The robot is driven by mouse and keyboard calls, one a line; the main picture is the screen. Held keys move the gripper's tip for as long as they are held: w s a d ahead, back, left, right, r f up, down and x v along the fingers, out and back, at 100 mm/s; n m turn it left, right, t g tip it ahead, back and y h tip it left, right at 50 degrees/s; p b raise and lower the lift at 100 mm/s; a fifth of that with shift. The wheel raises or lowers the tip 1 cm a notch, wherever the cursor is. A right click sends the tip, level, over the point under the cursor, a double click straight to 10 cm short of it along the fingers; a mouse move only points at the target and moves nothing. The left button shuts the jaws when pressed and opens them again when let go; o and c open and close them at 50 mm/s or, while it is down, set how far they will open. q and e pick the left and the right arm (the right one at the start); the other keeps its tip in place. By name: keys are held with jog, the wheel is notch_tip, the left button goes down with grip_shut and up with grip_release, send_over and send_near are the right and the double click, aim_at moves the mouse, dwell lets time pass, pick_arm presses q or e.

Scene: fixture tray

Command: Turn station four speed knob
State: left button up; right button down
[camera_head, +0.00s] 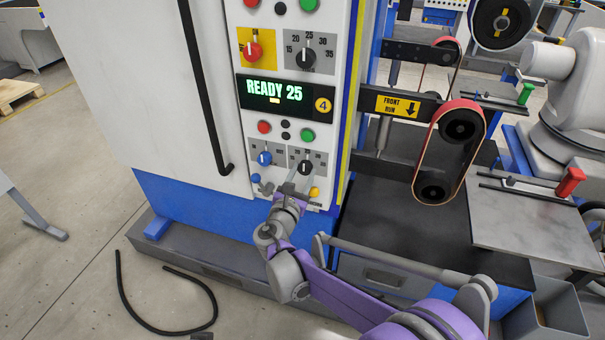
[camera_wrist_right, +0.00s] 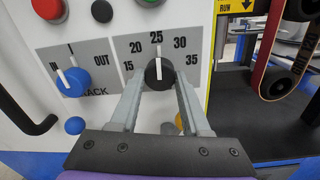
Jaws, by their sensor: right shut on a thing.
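The black speed knob (camera_head: 306,167) is on the lower part of the white control panel, below the display (camera_head: 281,96) that reads READY 25 beside a yellow 4 badge. My right gripper (camera_head: 297,174) reaches it from below. In the right wrist view the knob (camera_wrist_right: 159,73) sits between my two fingertips, which are shut on its sides. Its white pointer stands upright toward 25 on the 15 to 35 scale.
A blue knob (camera_head: 265,158) is left of the speed knob. Red (camera_head: 264,127) and green (camera_head: 308,135) buttons sit above, a yellow button (camera_head: 315,192) below. A similar upper knob (camera_head: 305,58) has its own scale. A belt sander (camera_head: 449,150) stands right. A black hose (camera_head: 165,328) lies on the floor.

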jog(key=m+p, duration=0.1)
jog(key=m, duration=0.2)
jog(key=shift+m, duration=0.3)
jog(key=m+p, duration=0.1)
jog(key=m, duration=0.3)
jog(key=shift+m, duration=0.4)
jog(key=m, duration=0.3)
jog(key=shift+a+m+p, duration=0.1)
jog(key=shift+m+p, duration=0.2)
jog(key=shift+p, duration=0.05)
jog(key=shift+m+p, duration=0.35)
jog(key=shift+m, duration=1.45)
jog(key=shift+c, duration=1.9)
grip_release()
